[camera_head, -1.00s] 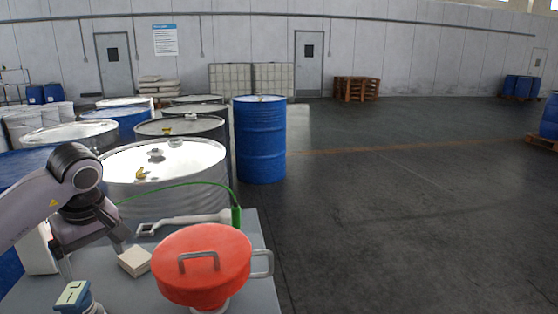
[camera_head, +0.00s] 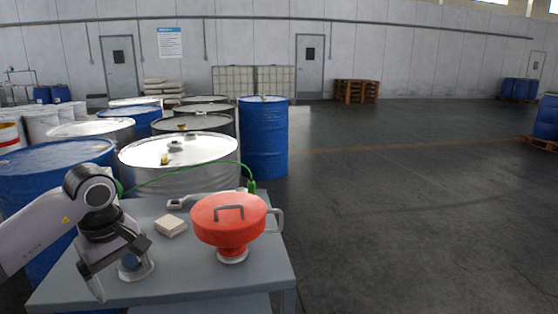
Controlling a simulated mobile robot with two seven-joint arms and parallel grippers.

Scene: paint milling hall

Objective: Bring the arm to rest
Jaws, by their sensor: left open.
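My left arm comes in from the left edge. Its gripper (camera_head: 118,272) points down over the left part of the grey table (camera_head: 205,285). The jaws are open and hold nothing that I can see. A small blue and white item (camera_head: 138,268) stands on the table right behind the gripper and is partly hidden by it. A red lidded pot-like vessel (camera_head: 232,222) on a white foot stands to the right of the gripper, apart from it. A small pale block (camera_head: 171,226) lies between them. My right gripper does not show.
A pale wrench-like tool (camera_head: 205,199) lies along the table's back edge, by a green clamp (camera_head: 251,186) with a green cable. Silver drums (camera_head: 180,150) and blue drums (camera_head: 263,140) crowd behind the table. Open floor (camera_head: 420,220) lies to the right.

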